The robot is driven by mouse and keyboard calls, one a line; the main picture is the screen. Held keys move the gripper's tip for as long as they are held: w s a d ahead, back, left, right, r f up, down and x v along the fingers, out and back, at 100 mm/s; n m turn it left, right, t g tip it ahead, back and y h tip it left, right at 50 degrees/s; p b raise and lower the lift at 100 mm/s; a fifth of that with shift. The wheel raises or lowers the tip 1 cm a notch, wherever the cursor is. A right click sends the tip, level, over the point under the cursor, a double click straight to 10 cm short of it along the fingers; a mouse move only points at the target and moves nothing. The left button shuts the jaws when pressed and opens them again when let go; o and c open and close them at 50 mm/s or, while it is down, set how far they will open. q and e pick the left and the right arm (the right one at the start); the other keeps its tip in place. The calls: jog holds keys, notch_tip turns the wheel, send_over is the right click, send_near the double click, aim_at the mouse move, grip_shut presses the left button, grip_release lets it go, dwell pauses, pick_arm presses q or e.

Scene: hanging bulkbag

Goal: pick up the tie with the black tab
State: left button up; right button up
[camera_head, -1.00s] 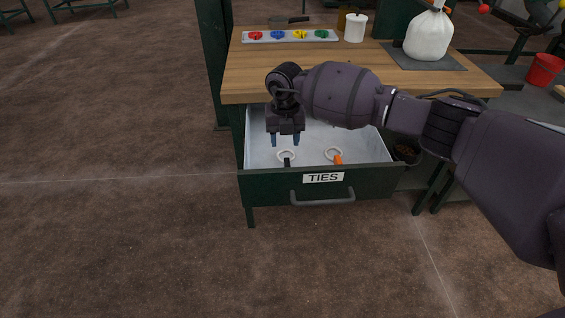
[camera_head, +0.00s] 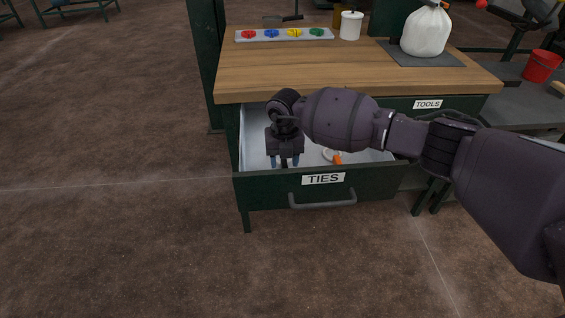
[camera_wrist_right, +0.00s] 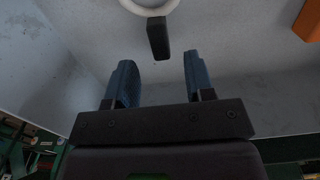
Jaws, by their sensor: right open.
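The tie with the black tab lies in the open drawer. Its black tab (camera_wrist_right: 158,38) and part of its white ring (camera_wrist_right: 150,5) show in the right wrist view, ahead of the fingertips. My right gripper (camera_head: 285,162) points down into the drawer in the head view, over that tie, and hides most of it. In the wrist view the two blue fingers (camera_wrist_right: 158,70) are apart with nothing between their tips, and the tab sits beyond them, roughly centred in the gap. My left gripper is not in view.
A tie with an orange tab (camera_head: 337,158) lies to the right in the same drawer. The drawer front (camera_head: 270,190) labelled TIES and its side walls border the gripper. The wooden worktop (camera_head: 330,75) overhangs behind, holding a tray of coloured pieces (camera_head: 284,34) and a white bag (camera_head: 426,32).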

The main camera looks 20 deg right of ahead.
notch_tip(320, 180, down, 3)
jog(key=shift+s+d+r, duration=0.15)
jog(key=shift+f+b, duration=0.35)
jog(key=shift+f, duration=0.05)
jog(key=shift+r, duration=0.2)
jog(key=c, duration=0.9)
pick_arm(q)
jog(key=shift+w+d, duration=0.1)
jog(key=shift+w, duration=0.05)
pick_arm(e)
grip_shut()
